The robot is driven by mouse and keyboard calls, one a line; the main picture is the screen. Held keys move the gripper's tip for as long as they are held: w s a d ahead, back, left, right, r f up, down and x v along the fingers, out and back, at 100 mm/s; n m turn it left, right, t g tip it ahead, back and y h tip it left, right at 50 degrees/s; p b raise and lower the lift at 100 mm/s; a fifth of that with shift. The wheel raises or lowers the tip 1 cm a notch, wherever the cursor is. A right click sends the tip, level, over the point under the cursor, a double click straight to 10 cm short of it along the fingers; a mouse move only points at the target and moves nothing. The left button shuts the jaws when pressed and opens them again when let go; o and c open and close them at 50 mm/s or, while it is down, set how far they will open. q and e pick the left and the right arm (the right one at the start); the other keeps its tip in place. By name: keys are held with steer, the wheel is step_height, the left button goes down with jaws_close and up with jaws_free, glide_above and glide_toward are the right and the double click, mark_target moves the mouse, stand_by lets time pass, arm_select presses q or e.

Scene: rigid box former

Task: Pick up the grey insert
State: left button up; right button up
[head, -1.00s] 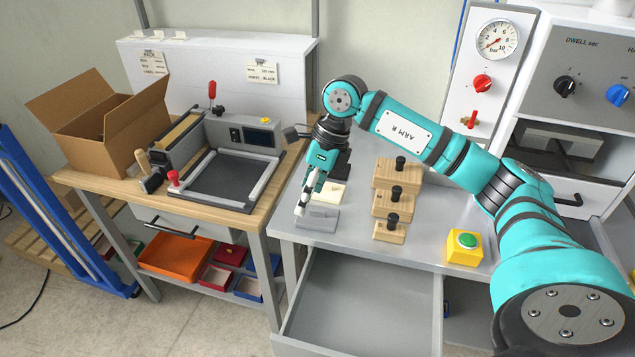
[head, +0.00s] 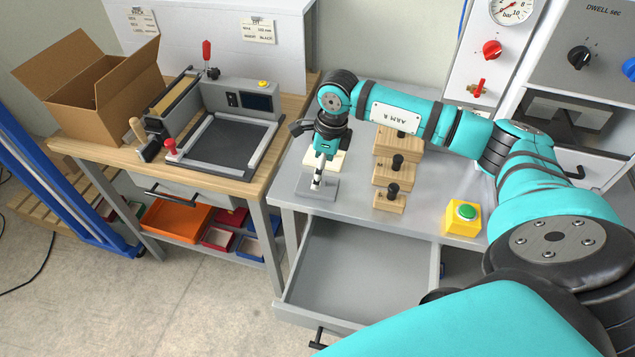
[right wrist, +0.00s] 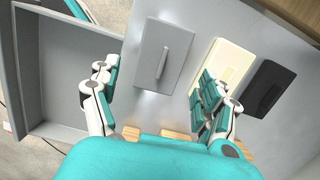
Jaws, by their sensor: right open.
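The grey insert (head: 317,188) is a flat grey plate with a raised rib, lying on the grey bench top near its front left corner. In the right wrist view the grey insert (right wrist: 158,58) lies ahead of the fingers, and nothing grips it. My right gripper (head: 318,182) is over it in the head view. In the right wrist view the right gripper (right wrist: 158,98) is open, its two fingers apart with nothing between them. The exact height above the insert is hard to tell. My left gripper is not in view.
A cream insert (right wrist: 223,70) and a black insert (right wrist: 268,88) lie beside the grey one. An open drawer (head: 355,265) juts out below the bench front.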

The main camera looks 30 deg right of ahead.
steer(key=shift+f, duration=0.2)
steer(key=shift+a+f+p, duration=0.1)
steer(key=shift+f+p, duration=0.2)
steer(key=shift+p, duration=0.05)
steer(key=f, duration=0.2)
steer(key=f+p, duration=0.1)
steer(key=shift+w+a+f, duration=0.1)
steer(key=shift+w+f, duration=0.25)
steer(key=shift+f, duration=0.4)
steer(key=shift+c, duration=0.3)
steer(key=c, duration=0.6)
